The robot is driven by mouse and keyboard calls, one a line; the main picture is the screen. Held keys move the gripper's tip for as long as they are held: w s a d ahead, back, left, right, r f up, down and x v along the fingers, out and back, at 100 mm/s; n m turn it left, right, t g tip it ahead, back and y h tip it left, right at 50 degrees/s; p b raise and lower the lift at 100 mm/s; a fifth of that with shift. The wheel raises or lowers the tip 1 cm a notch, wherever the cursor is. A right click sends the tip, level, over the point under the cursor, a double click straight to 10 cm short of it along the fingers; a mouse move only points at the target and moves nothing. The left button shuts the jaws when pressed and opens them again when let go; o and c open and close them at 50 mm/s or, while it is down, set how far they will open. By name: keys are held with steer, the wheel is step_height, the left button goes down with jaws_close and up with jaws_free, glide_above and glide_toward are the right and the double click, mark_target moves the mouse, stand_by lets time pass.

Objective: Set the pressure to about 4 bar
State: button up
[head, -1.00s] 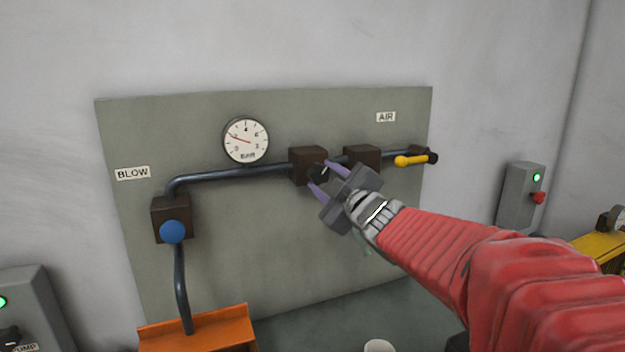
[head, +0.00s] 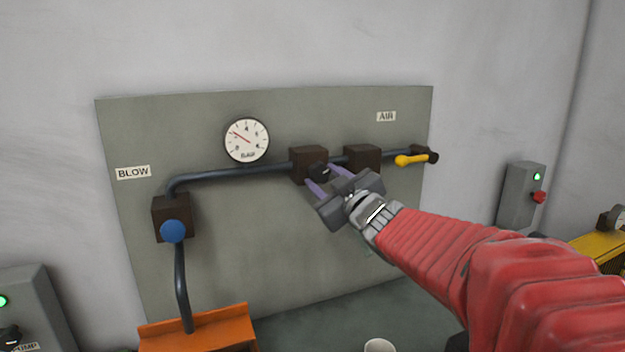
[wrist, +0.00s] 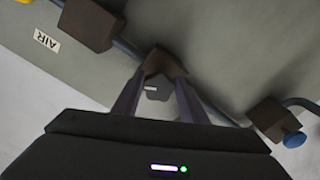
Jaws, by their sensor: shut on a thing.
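The pressure gauge (head: 246,140), a white round dial marked BAR, is on the grey panel. Its red needle points up and left, below the 4 at the top, at what looks like between 2 and 3. A dark regulator block (head: 309,151) sits on the pipe right of the gauge, with a black knob (head: 319,171) on its front. My gripper (head: 322,177) is shut on the knob, one purple finger on each side. In the wrist view the knob (wrist: 157,92) shows between the fingers, the block (wrist: 162,63) behind it.
A second dark block (head: 362,156) and a yellow lever (head: 410,160) under the AIR label are close at right. A blue knob (head: 172,231) is at left near BLOW. An orange piece (head: 200,330) stands below it.

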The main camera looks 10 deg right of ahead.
steer(key=m, duration=0.6)
steer(key=shift+a+f, duration=0.1)
steer(key=shift+a, duration=0.2)
steer(key=m, duration=0.7)
steer(key=shift+s+a, duration=0.1)
steer(key=shift+a, duration=0.05)
steer(key=o, duration=1)
steer(key=shift+s, duration=0.1)
steer(key=shift+s+d, duration=0.45)
steer(key=shift+s, duration=1.75)
steer(key=shift+s+d, duration=0.45)
steer(key=shift+s, duration=1.8)
steer(key=shift+s+d, duration=0.45)
steer(key=shift+s, duration=1.75)
